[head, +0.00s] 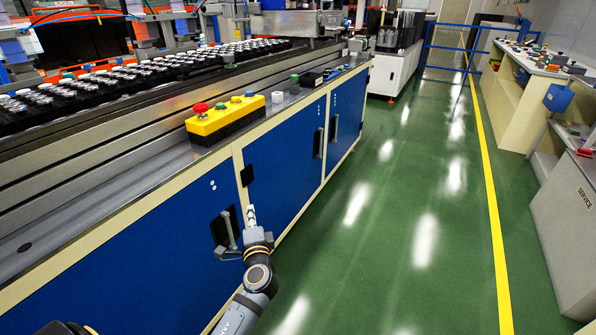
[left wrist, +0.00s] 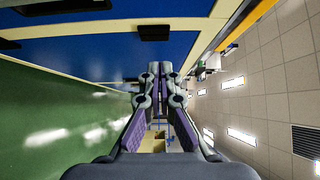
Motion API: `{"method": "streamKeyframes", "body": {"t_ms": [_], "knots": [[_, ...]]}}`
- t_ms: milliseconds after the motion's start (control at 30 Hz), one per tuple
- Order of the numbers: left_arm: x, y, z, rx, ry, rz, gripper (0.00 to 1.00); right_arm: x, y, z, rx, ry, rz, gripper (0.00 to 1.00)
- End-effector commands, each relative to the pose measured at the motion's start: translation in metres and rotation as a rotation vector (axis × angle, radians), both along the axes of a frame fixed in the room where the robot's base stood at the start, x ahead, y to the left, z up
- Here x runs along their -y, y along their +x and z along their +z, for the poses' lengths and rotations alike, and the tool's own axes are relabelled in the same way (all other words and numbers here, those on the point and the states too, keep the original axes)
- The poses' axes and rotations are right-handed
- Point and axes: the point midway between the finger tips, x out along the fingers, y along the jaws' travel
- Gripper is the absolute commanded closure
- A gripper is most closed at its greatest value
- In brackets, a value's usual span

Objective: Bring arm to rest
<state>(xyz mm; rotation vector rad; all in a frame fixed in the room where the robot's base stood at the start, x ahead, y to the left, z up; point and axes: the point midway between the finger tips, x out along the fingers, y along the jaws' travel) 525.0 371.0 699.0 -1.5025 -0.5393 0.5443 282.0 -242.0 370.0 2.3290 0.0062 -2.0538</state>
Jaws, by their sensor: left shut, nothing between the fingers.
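My left gripper (head: 251,212) is in front of the blue cabinet doors (head: 277,164) of the conveyor bench, above the green floor. It also shows in the left wrist view (left wrist: 154,68), with its two fingers together and nothing between them. Part of my arm reaches up from the bottom of the head view behind it. My right gripper is not seen in either view.
A yellow control box (head: 226,118) with a red button sits on the bench edge. Black door handles (head: 318,142) stick out near my left gripper. The green floor (head: 400,220) to the right is clear, with a yellow line (head: 490,190) and shelving (head: 530,90) beyond.

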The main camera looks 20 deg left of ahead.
Motion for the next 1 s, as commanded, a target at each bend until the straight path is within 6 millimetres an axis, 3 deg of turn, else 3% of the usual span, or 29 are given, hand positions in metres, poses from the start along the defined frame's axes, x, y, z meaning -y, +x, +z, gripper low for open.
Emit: {"method": "streamKeyframes", "body": {"t_ms": [133,233,367,400,500,633,800,900,1000], "knots": [[-0.001,-0.001,-0.004,-0.005,-0.013,0.002,1.0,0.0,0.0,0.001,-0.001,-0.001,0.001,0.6],[-0.002,-0.011,-0.035,-0.037,-0.126,0.02,1.0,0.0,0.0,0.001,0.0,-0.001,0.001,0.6],[0.003,-0.047,-0.126,-0.146,-0.454,0.1,1.0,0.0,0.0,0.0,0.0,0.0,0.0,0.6],[0.009,-0.063,-0.156,-0.186,-0.57,0.136,1.0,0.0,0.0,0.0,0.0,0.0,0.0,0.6],[0.03,-0.105,-0.218,-0.286,-0.822,0.233,1.0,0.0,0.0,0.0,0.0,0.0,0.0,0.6],[0.062,-0.157,-0.274,-0.402,-1.077,0.354,1.0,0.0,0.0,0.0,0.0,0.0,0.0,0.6],[0.108,-0.22,-0.318,-0.54,-1.344,0.511,1.0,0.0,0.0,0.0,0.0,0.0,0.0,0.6],[0.13,-0.25,-0.324,-0.608,-1.462,0.591,1.0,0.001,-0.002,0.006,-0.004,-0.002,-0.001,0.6],[0.123,-0.257,-0.323,-0.599,-1.448,0.594,1.0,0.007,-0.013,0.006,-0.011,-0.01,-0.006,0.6]]}}
